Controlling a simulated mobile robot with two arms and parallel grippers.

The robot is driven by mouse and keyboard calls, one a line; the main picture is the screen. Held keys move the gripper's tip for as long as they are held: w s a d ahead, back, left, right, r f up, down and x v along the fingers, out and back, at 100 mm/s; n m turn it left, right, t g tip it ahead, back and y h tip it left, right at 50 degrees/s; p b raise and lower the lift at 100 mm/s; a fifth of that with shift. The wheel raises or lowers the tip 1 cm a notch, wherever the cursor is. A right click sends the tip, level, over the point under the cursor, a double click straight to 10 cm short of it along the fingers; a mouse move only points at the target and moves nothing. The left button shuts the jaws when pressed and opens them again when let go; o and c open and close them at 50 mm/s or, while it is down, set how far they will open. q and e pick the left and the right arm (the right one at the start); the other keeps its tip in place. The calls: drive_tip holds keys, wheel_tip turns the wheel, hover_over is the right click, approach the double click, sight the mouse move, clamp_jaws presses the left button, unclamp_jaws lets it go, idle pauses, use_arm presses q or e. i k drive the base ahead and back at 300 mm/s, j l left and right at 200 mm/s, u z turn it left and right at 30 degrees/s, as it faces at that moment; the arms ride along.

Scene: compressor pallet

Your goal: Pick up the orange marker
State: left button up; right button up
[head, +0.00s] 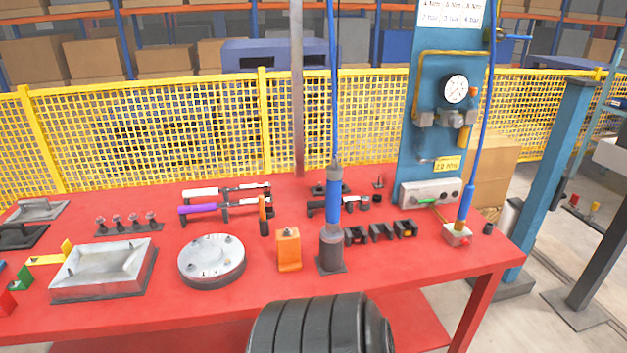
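A slim orange upright piece (263,217), which looks like the orange marker, is on the red table (200,318) at the middle. It is just right of the purple-handled tool, and I cannot tell whether it stands free or leans. A wider orange block (289,251) with a small peg-like top stands nearer the front, just left of the blue-and-grey upright tool.
The blue-and-grey tool (332,225) stands right of the orange block under a blue hose. A round grey flange (212,262) and a metal tray (104,270) lie left. A purple-handled tool (205,209) lies behind.

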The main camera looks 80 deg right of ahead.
sight(261, 206)
drive_tip(key=z, duration=2.35)
